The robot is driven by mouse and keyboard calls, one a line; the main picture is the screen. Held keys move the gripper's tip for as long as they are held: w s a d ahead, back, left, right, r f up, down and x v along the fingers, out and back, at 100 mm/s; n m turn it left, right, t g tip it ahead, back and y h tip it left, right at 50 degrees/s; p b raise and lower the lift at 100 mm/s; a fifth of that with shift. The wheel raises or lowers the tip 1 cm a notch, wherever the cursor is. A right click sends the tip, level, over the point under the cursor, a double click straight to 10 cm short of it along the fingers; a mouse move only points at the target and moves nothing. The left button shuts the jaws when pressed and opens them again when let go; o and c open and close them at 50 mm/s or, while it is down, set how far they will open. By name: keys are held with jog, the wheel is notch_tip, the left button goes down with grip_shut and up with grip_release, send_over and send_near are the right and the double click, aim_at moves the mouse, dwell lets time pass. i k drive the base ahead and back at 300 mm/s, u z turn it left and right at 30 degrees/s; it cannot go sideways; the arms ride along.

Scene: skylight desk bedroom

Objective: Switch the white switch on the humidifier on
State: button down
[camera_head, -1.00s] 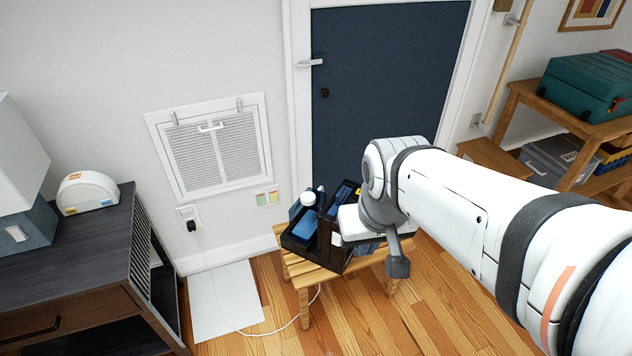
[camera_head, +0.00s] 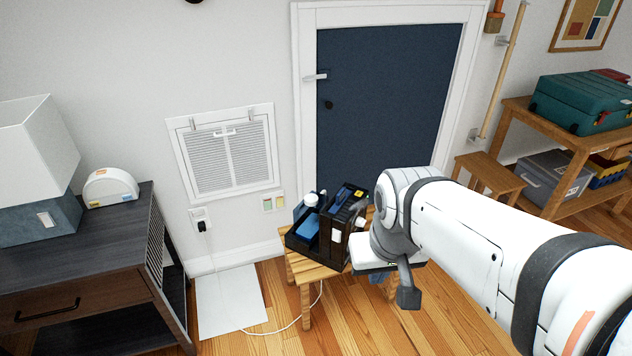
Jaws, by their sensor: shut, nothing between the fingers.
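My gripper (camera_head: 374,267) is just right of the unit, low over the stool's right side. It is shut and empty.
A white cord (camera_head: 272,332) runs across the floor between the wall outlet (camera_head: 201,221) and the stool. A dark cabinet (camera_head: 95,262) with a boxy lamp (camera_head: 42,222) stands left. A wooden shelf (camera_head: 520,112) stands right. Floor in front of the stool is open.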

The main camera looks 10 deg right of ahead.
aim_at(336, 236)
jog(key=z, duration=0.6)
jog(key=i, duration=1)
jog(key=z, duration=0.05)
